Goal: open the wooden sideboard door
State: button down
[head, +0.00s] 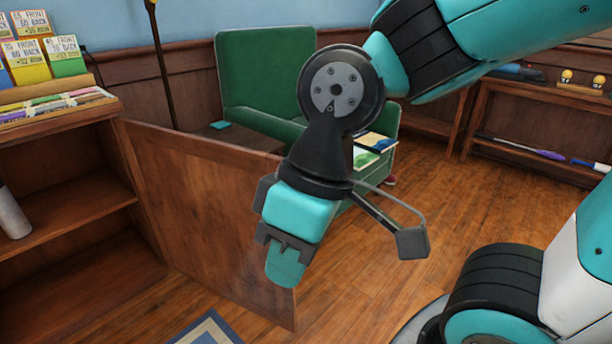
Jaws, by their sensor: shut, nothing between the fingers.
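The wooden sideboard (75,172) stands at the left of the head view, its front open to inner shelves. Its brown door (200,205) is swung well out from the sideboard, and its broad face shows. My gripper (284,268) hangs pointing down near the door's free edge, covering part of it. The fingers are together with nothing between them. I cannot tell whether the gripper touches the door.
A green armchair (262,85) with books (372,148) on it stands behind the door. A low wooden shelf (535,115) is at the back right. A blue-edged rug (208,330) lies in front.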

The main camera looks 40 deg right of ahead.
aim_at(197, 193)
jog(key=z, duration=0.75)
jog(key=i, duration=0.75)
jog(key=u, duration=0.05)
